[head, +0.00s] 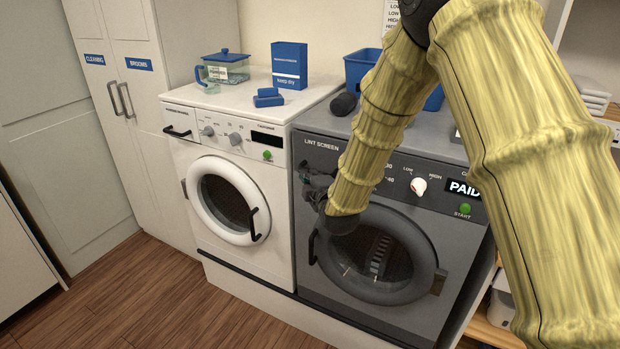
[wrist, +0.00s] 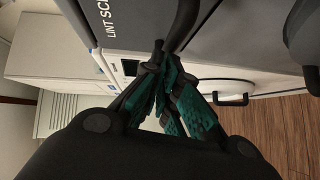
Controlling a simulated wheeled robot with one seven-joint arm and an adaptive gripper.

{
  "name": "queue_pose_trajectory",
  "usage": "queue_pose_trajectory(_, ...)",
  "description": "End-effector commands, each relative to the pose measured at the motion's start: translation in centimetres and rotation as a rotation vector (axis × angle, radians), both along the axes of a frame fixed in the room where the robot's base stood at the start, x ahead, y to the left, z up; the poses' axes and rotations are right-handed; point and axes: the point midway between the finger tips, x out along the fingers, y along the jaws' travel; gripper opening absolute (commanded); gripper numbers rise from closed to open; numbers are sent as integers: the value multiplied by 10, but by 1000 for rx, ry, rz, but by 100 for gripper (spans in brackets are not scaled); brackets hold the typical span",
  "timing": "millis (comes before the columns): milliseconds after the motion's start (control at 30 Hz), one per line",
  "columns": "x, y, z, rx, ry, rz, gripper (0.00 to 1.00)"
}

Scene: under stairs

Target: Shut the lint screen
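The lint screen's grey front (head: 321,146), lettered LINT SCREEN, is at the upper left of the dark grey machine (head: 400,225). Its lettered face also shows in the wrist view (wrist: 106,22), beside a dark curved handle (wrist: 185,22). My gripper (head: 311,180) is just below the label in the head view, partly hidden by my forearm. In the wrist view, the teal-padded fingers of my gripper (wrist: 164,58) come together at the handle's lower end. Whether they touch or clasp it is unclear. How far out the lint screen stands is hidden.
The white washer (head: 232,190) stands left of the grey machine. The wooden floor (head: 150,290) in front is clear.

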Motion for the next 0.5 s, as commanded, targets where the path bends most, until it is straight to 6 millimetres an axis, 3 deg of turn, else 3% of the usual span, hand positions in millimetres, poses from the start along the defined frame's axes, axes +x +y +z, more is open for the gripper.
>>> queue_pose_trajectory(300, -26, 25, 11, -4, -3, 9, 0)
queue_pose_trajectory(500, -60, 10, 12, -3, -1, 3, 0)
